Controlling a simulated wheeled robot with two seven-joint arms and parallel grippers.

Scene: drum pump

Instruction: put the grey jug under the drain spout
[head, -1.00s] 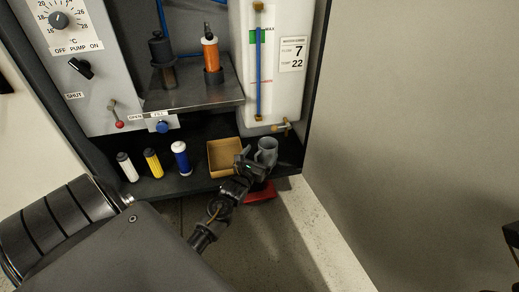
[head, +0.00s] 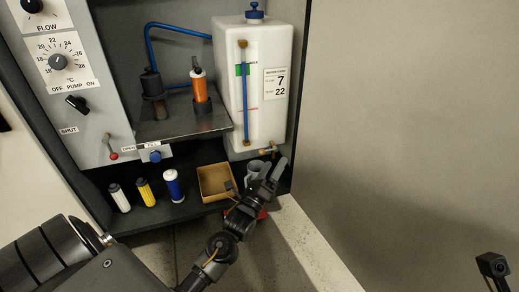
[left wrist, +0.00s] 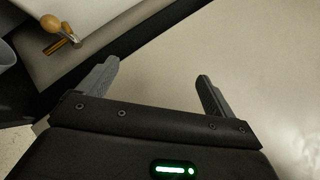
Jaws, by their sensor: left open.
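The grey jug (head: 252,168) stands upright on the dark lower shelf, partly hidden by my left gripper. In the head view it is just below and slightly left of the brass drain spout (head: 267,151) at the foot of the white tank. I cannot tell whether its mouth is directly under the outlet. My left gripper (head: 279,168) is open and empty, just right of the jug. In the left wrist view, the open fingers (left wrist: 155,85) have nothing between them. The jug's grey side (left wrist: 6,57) shows at the left edge, apart from the spout (left wrist: 62,42).
An open tan box (head: 215,182) is left of the jug. White, yellow and blue bottles (head: 146,192) stand further left. A red thing (head: 262,213) is partly hidden below my left gripper. A dark part, perhaps of my right arm (head: 492,265), shows at lower right.

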